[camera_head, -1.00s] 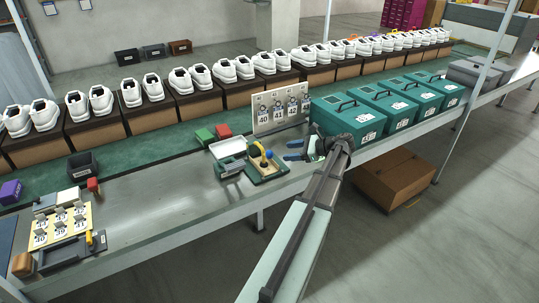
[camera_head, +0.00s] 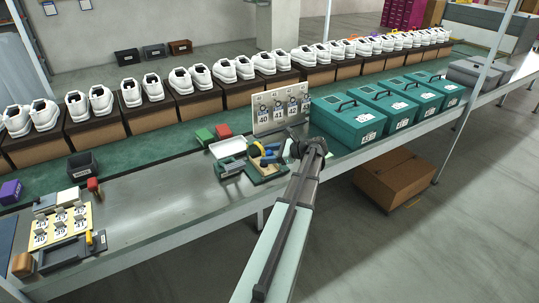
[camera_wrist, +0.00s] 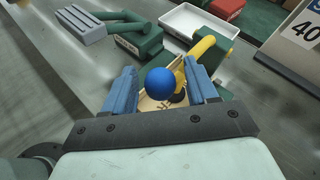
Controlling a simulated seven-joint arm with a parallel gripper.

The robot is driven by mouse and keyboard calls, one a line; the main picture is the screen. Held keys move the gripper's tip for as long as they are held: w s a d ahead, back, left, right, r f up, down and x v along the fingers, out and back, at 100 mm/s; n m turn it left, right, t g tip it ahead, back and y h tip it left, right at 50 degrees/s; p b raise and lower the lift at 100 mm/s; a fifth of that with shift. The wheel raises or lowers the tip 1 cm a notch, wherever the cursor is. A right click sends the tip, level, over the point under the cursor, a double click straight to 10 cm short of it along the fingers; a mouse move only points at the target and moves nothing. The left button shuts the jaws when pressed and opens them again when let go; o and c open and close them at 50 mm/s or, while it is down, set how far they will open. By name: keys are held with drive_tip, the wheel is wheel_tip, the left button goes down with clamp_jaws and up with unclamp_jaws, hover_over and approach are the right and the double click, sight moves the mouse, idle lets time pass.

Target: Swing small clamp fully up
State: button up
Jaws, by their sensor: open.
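The small clamp stands on a wooden base with a green rim (camera_head: 268,175) on the bench. Its yellow lever (camera_wrist: 203,47) and round blue knob (camera_wrist: 160,81) show in the wrist view. My gripper (camera_wrist: 161,70) is open, with one blue finger on each side of the knob. The knob sits between the fingers, and I cannot tell whether either touches it.
A green fixture with a grey plate (camera_wrist: 86,26) and a white tray (camera_wrist: 201,20) stand close beside the clamp. A board of numbered tags (camera_head: 281,106) rises behind it. Teal boxes (camera_head: 347,119) stand to the right. The bench left of the fixture (camera_head: 165,190) is clear.

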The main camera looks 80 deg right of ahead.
drive_tip(key=shift+c, duration=0.3)
clamp_jaws()
drive_tip(key=shift+r, duration=0.15)
